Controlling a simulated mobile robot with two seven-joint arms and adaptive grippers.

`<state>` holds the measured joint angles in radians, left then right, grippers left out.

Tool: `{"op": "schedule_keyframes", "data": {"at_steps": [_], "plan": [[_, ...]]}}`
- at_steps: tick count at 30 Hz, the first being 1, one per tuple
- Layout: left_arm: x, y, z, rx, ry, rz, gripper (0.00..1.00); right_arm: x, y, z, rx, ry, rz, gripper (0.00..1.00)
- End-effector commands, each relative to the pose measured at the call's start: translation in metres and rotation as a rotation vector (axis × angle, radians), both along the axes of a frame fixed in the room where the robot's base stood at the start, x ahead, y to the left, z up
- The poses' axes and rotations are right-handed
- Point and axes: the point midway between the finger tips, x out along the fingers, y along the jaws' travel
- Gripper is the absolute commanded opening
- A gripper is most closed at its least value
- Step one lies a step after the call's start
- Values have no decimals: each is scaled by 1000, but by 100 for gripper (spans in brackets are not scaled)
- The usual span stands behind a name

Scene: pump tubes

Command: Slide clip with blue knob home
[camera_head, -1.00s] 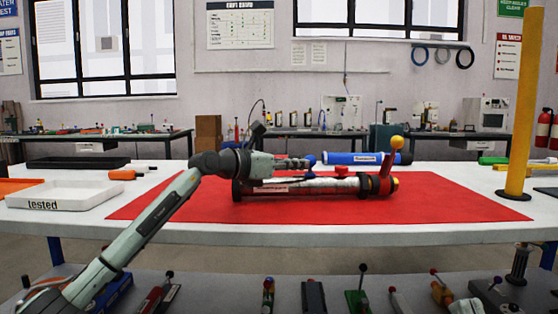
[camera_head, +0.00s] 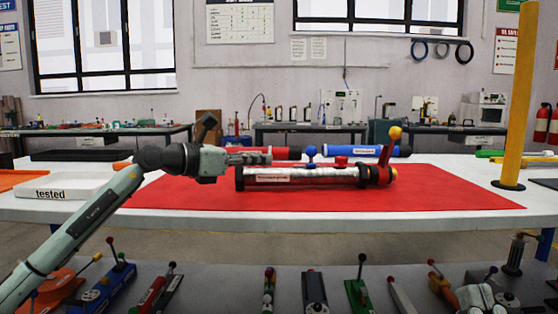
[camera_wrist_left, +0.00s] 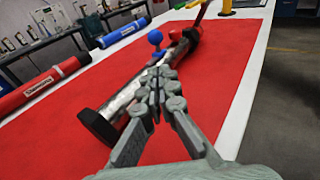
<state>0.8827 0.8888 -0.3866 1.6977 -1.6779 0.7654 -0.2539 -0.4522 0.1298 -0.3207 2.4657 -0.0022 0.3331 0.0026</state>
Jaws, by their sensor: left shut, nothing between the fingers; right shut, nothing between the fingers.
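The clip's blue knob (camera_head: 311,151) stands upright on top of the tube, just left of a red knob (camera_head: 341,161). It also shows in the left wrist view (camera_wrist_left: 155,37), beyond my fingertips. A red lever with a yellow ball (camera_head: 395,132) rises at the tube's right end. My left gripper (camera_head: 270,158) is shut and empty, above the tube's left part and left of the blue knob, apart from it. The clip's seat is too small to make out.
A blue tube (camera_head: 350,153) and a red tube (camera_head: 285,153) lie behind. A white "tested" tray (camera_head: 75,188) is at the left. A yellow post (camera_head: 517,100) stands at the right. The red mat (camera_head: 440,190) is clear right of the tube.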

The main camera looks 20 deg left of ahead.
Motion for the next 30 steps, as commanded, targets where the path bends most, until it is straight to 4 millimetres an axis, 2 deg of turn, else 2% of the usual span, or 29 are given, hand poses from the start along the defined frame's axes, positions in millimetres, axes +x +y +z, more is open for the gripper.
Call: {"op": "schedule_keyframes", "data": {"at_steps": [3, 7, 23, 26, 29, 30], "plan": [[-12, 9, 1, 1, 1, 1, 0, -1, 0, 1, 2, -7, -1, 0], [-18, 13, 2, -1, 1, 1, 0, -1, -1, 1, 3, -11, -1, 0], [-19, 11, 1, -5, 4, -5, 0, -1, -1, 2, 5, -15, 0, 0], [-25, -7, -11, -48, 32, -47, 0, -1, -1, 2, 5, -15, 0, 0], [-42, -49, -38, -153, 103, -144, 0, -1, -1, 2, 5, -14, 0, 0], [-53, -70, -50, -217, 144, -196, 0, -1, -1, 1, 5, -13, 0, 0]]}}
